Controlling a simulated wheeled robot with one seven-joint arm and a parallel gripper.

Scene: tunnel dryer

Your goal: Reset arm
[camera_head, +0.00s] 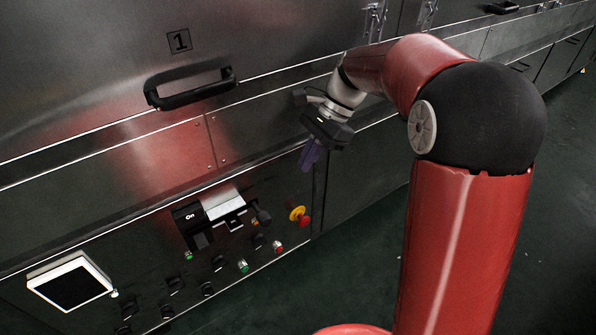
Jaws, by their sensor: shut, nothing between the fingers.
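My red arm rises on the right side of the view, bends at a dark elbow and reaches left toward the metal machine front. My gripper (309,158) is at the end of the arm, with purple fingers pointing down. The fingers are together and nothing shows between them. It hangs in front of the machine, above and to the right of the control panel (150,262). The picture does not clearly show how far the fingers are from the metal.
A black handle (192,86) sits under the number 1 plate (179,41). The panel carries a white-framed screen (69,284), an "On" switch (188,216), a red and yellow stop button (299,215) and several knobs. Dark green floor (565,190) is clear at right.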

